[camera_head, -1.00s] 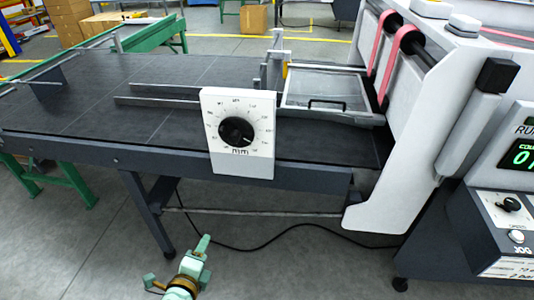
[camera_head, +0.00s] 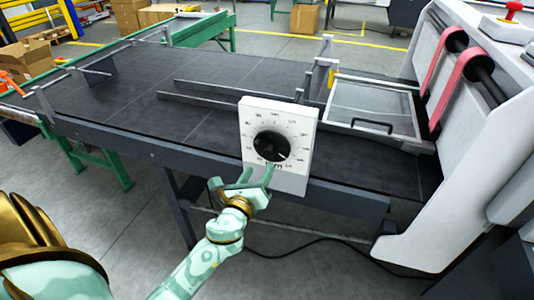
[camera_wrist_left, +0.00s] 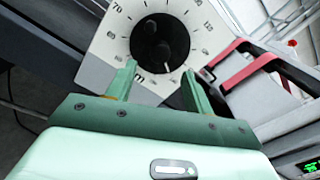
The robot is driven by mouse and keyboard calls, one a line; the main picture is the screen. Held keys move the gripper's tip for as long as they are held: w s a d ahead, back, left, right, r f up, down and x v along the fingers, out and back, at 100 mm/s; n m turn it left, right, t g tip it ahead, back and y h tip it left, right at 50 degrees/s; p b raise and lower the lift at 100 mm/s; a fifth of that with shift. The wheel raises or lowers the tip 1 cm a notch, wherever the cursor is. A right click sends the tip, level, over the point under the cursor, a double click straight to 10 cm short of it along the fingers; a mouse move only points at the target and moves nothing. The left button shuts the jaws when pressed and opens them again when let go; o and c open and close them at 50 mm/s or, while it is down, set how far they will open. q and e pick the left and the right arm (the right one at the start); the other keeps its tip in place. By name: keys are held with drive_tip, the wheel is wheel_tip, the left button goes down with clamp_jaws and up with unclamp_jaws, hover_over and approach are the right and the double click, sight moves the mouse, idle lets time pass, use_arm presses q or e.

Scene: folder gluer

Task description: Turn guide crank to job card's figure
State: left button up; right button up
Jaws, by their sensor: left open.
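The guide crank is a round black knob (camera_head: 271,146) on a white dial plate (camera_head: 301,122) fixed to the near side of the dark feed table. Numbers ring the knob, and a pale pointer mark shows at its lower right. My left gripper (camera_head: 257,172) is open, just below and in front of the knob. In the left wrist view, the knob (camera_wrist_left: 160,42) sits beyond and between the two green fingers (camera_wrist_left: 158,82), which appear apart from it. The job card is not identifiable in view. My right gripper is not in view.
The dark table (camera_head: 130,95) carries long metal guide rails (camera_head: 232,98). A clear-lidded frame (camera_head: 373,107) and a white machine with red belts (camera_head: 440,75) stand to the right. A cable lies on the floor below.

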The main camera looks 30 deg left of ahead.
sight(267, 156)
use_arm(q)
drive_tip(key=x, duration=0.7)
drive_tip(key=shift+w, duration=0.25)
drive_tip(key=shift+c, duration=0.3)
drive_tip(key=c, duration=0.9)
